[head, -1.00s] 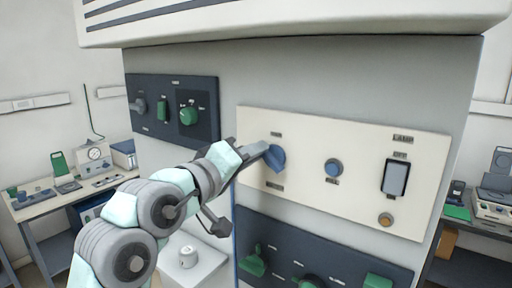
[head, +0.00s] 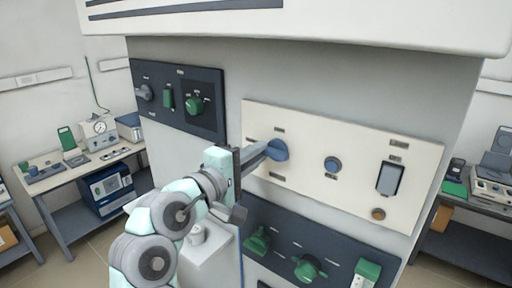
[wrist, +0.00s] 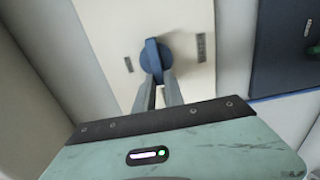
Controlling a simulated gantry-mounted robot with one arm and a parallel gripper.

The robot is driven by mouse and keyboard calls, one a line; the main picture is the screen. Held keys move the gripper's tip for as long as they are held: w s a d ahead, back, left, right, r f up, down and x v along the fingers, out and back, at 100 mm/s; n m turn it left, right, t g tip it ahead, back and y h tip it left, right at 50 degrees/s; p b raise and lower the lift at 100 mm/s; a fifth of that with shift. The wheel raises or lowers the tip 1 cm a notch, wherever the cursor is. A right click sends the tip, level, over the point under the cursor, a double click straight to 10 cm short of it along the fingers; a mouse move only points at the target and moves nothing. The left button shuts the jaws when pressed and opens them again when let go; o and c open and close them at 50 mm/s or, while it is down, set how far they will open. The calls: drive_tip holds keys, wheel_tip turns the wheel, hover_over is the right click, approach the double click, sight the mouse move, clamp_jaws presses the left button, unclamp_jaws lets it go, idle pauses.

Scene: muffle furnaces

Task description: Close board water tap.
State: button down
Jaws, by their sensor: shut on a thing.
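A blue round tap knob (head: 279,150) with a raised grip bar sits at the left end of a cream panel (head: 310,184). My gripper (head: 264,153) reaches it from the left, with its fingers shut on the grip bar. In the wrist view, the blue knob (wrist: 151,62) is at the top centre, and the two grey fingertips (wrist: 158,80) meet its bar from below. The bar lies nearly in line with the fingers there. The labels by the knob are too small to read.
The cream panel also carries a blue button (head: 333,164), a dark rocker switch (head: 390,179) and an orange button (head: 378,214). A dark panel with green knobs (head: 306,268) lies below. Another dark panel (head: 180,127) is at left. A white box (head: 205,258) stands under my arm.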

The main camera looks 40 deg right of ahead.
idle(0.4)
drive_tip(key=c, duration=1.4)
unclamp_jaws()
drive_tip(key=shift+c, duration=0.2)
drive_tip(key=b+v, duration=0.2)
drive_tip(key=v, duration=0.8)
drive_tip(key=shift+a, duration=0.35)
drive_tip(key=shift+s, duration=0.1)
